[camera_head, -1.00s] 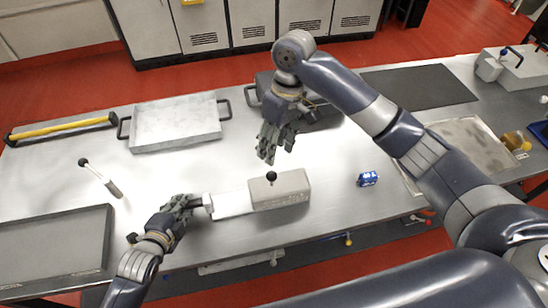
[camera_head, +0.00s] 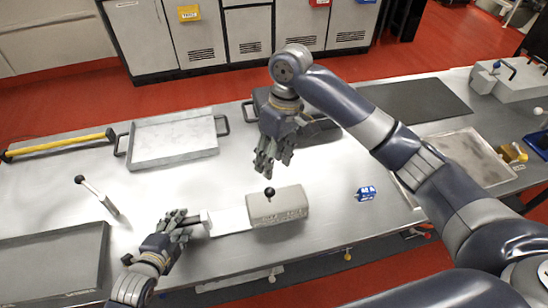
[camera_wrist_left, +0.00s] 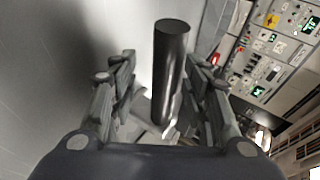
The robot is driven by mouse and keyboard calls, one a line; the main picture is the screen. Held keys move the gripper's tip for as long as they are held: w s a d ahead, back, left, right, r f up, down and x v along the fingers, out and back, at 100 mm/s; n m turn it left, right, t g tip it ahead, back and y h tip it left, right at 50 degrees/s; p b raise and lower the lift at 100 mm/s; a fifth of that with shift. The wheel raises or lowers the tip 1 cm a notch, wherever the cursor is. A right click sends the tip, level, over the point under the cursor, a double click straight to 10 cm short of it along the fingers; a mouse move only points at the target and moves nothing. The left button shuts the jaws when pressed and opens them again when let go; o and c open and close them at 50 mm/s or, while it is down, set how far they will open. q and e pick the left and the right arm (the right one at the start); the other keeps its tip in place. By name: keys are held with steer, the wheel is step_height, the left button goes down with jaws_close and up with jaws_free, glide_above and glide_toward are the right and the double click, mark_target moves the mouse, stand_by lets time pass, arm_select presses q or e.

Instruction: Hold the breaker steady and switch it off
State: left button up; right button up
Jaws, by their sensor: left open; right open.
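The breaker (camera_head: 278,207) is a grey box near the table's front edge. A black-knobbed lever (camera_head: 269,192) stands at its upper left. A pale plate (camera_head: 231,220) runs left from it to a small light end piece (camera_head: 206,223). My left gripper (camera_head: 186,221) is at that end piece, fingers pointing right. In the left wrist view, my left gripper's open fingers (camera_wrist_left: 165,105) flank a dark cylindrical bar (camera_wrist_left: 170,65); whether they touch it is unclear. My right gripper (camera_head: 265,172) is open and empty, pointing down just above the lever, apparently not touching it.
A blue box (camera_head: 366,193) lies right of the breaker. A grey tray (camera_head: 172,161) with handles sits at the back left. Another lever (camera_head: 97,195) stands at the left, above a dark tray (camera_head: 60,262). The table between them is clear.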

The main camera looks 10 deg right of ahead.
arm_select(q)
steer(key=v, duration=1.1)
steer(key=shift+s+f, duration=0.1)
steer(key=shift+s, duration=0.05)
